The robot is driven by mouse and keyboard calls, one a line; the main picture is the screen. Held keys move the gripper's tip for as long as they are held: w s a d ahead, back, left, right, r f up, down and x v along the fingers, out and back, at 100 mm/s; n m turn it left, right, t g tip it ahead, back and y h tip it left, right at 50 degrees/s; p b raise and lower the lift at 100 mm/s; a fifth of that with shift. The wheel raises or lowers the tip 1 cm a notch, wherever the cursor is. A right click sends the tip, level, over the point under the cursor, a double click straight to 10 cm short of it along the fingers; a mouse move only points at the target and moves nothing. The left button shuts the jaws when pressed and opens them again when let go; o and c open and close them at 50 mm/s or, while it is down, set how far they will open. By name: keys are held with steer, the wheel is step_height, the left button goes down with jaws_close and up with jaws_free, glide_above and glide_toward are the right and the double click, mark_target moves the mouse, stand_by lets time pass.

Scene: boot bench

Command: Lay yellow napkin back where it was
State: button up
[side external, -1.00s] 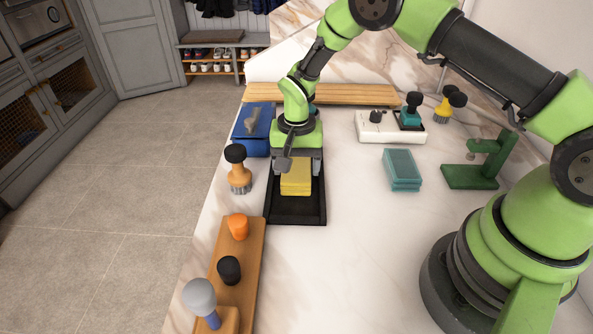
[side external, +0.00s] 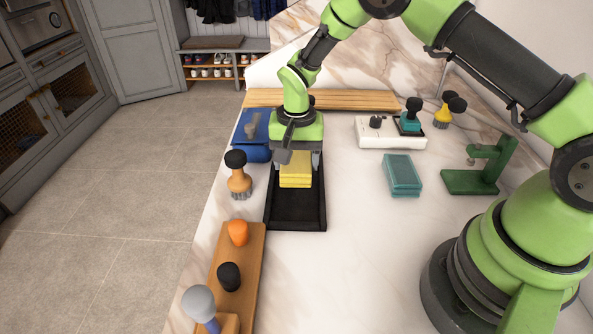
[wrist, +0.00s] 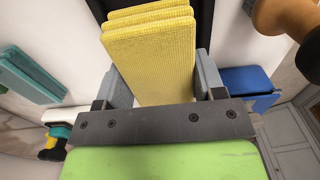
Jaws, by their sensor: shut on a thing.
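The yellow napkin (side external: 295,170) is a thick folded stack with several layers. It is between the fingers of my gripper (side external: 297,165), which is shut on it. In the wrist view the napkin (wrist: 152,55) sticks out beyond both grey fingers of my gripper (wrist: 163,82). In the side view it appears over the far part of a black tray (side external: 296,213), whose near part is bare. I cannot tell exactly how high the napkin is above the tray floor.
A teal stack (side external: 402,175) lies right of the tray. An orange-handled brush (side external: 238,180) stands close on its left, with a blue case (side external: 253,150) behind. A wooden board (side external: 252,265) with knobs is in front. A green stand (side external: 483,170) is at the right.

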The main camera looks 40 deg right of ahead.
steer(key=r, duration=0.4)
steer(key=d+r, duration=0.1)
steer(key=shift+s+r, duration=0.25)
steer(key=shift+r, duration=0.15)
glide_above(351, 185)
step_height(351, 185, down, 10)
steer(key=shift+r, duration=0.25)
steer(key=shift+f, duration=0.1)
steer(key=shift+f, duration=0.2)
steer(key=o, duration=1)
steer(key=shift+c, duration=0.2)
steer(key=shift+r, duration=0.1)
